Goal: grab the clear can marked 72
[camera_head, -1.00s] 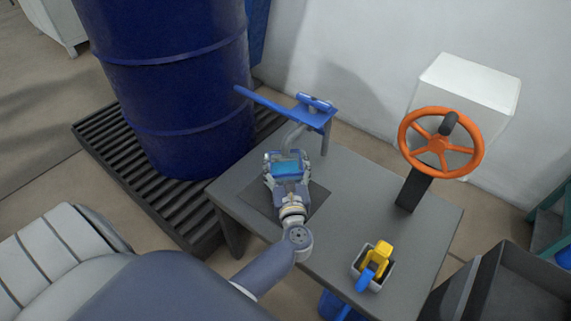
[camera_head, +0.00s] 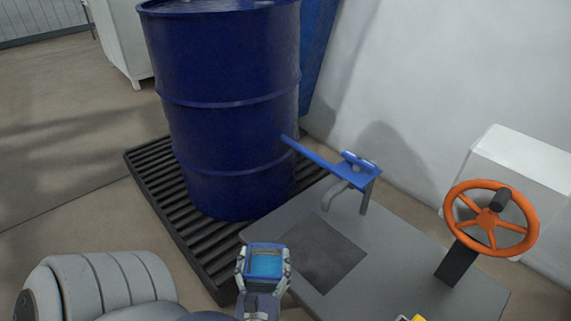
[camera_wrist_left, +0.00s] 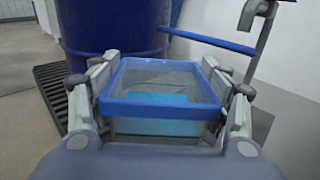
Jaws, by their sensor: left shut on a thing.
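The clear can (camera_head: 265,264) has a blue rim and light blue liquid inside. It also shows upright in the left wrist view (camera_wrist_left: 160,105). No marking on it can be read from here. My left gripper (camera_head: 264,256) is shut on the can, with one finger on each side of it. The can is in front of the table's left edge in the head view. In the left wrist view the gripper (camera_wrist_left: 160,100) has both fingers along the can's sides.
A grey table (camera_head: 390,262) holds a tap with a long blue lever (camera_head: 315,154) above a dark square (camera_head: 318,258). An orange handwheel (camera_head: 487,218) stands at the right. A dark blue drum (camera_head: 225,120) stands on a black slatted pallet (camera_head: 165,205) at the left.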

